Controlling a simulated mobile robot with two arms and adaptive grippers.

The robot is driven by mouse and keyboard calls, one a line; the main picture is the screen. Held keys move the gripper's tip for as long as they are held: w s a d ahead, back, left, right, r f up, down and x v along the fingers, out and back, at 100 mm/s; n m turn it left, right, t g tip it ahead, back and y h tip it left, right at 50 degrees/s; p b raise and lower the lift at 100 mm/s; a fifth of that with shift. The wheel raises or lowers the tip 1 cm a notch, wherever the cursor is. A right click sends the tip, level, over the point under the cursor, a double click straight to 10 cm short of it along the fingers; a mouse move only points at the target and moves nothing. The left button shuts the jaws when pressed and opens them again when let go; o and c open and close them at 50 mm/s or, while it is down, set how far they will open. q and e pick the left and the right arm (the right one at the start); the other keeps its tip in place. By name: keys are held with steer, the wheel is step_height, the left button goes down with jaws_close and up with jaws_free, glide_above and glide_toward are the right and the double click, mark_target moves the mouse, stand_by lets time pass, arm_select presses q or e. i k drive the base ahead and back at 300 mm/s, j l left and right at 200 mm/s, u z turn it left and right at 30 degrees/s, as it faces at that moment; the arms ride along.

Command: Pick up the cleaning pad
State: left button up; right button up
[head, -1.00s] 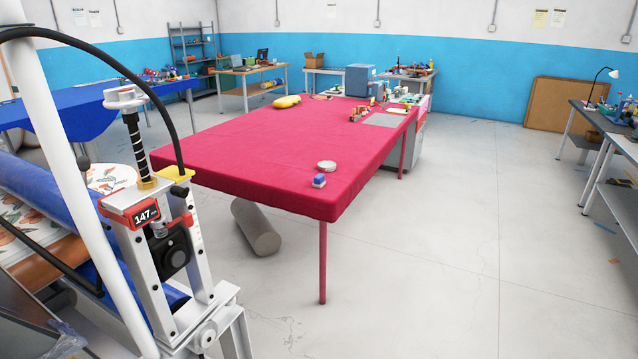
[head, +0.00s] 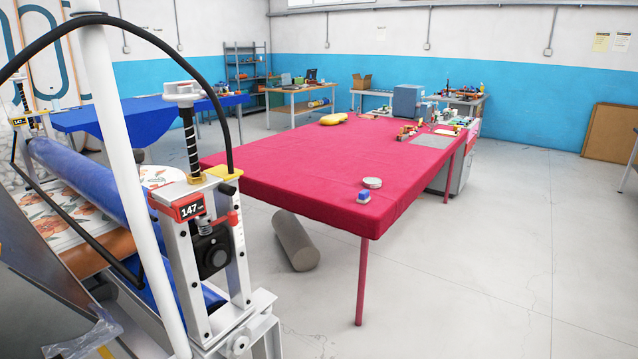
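A small blue and white block (head: 363,197) lies near the front right edge of the red-covered table (head: 300,160); it may be the cleaning pad, but it is too small to be sure. A round pale grey disc (head: 372,183) lies just behind it on the same cloth, apart from it. Neither of my grippers shows in the head view.
A roller machine (head: 205,240) with a white post fills the left foreground. A grey cylinder (head: 295,240) lies on the floor under the table. A yellow object (head: 333,118) and several tools lie at the table's far end. Floor on the right is open.

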mark_target(364, 197)
steer(key=i+l+u, duration=0.6)
steer(key=l+u, duration=0.2)
steer(key=i+l, duration=0.15)
steer(key=l, duration=0.25)
steer(key=i+l+u, duration=0.1)
steer(key=l, duration=0.25)
steer(key=i+l, duration=0.25)
steer(key=l, duration=0.15)
steer(key=i+l+u, duration=0.15)
steer(key=l, duration=0.25)
steer(key=i+l, duration=0.15)
steer(key=l, duration=0.25)
steer(key=i+l+u, duration=0.1)
steer(key=l, duration=0.3)
steer(key=i+l, duration=0.2)
steer(key=l, duration=0.25)
steer(key=u, duration=0.05)
